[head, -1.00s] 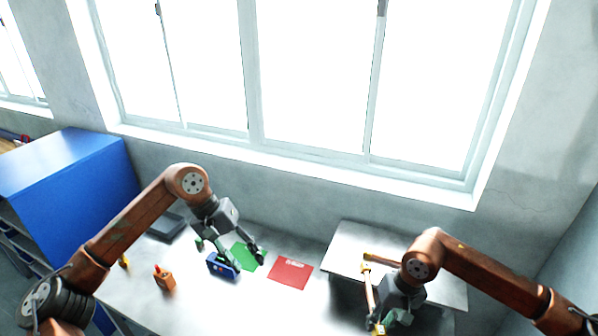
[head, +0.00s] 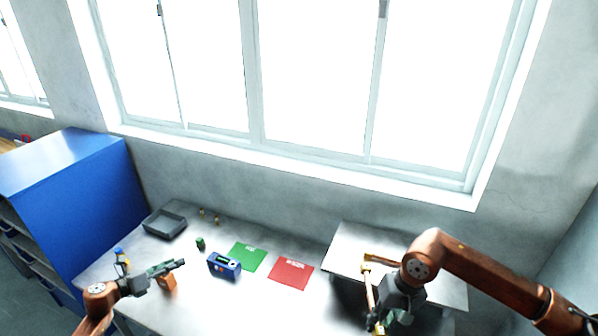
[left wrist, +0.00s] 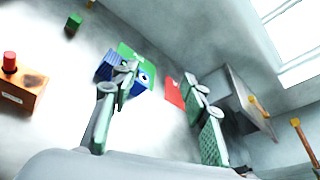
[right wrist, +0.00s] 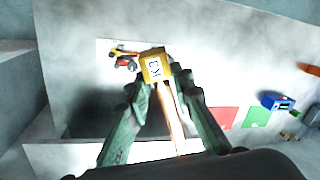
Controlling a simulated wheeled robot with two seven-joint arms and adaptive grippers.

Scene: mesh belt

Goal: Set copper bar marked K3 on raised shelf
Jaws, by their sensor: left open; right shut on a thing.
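The copper bar marked K3 (right wrist: 169,102) is in my right gripper (right wrist: 163,80). Its yellow end block, with K3 on it, faces the right wrist camera. In the head view the bar (head: 369,292) stretches in front of the raised shelf (head: 348,240). Its far end looks close to the shelf's left side, but I cannot tell if they touch. My right gripper (head: 388,320) is partly hidden by its arm.
A blue device (head: 224,266), green mat (head: 246,257) and red mat (head: 290,273) occupy mid-table. A small green block (head: 200,243), dark tray (head: 165,222) and orange block (head: 168,282) are further left. A red-and-yellow object (right wrist: 124,57) shows in the right wrist view.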

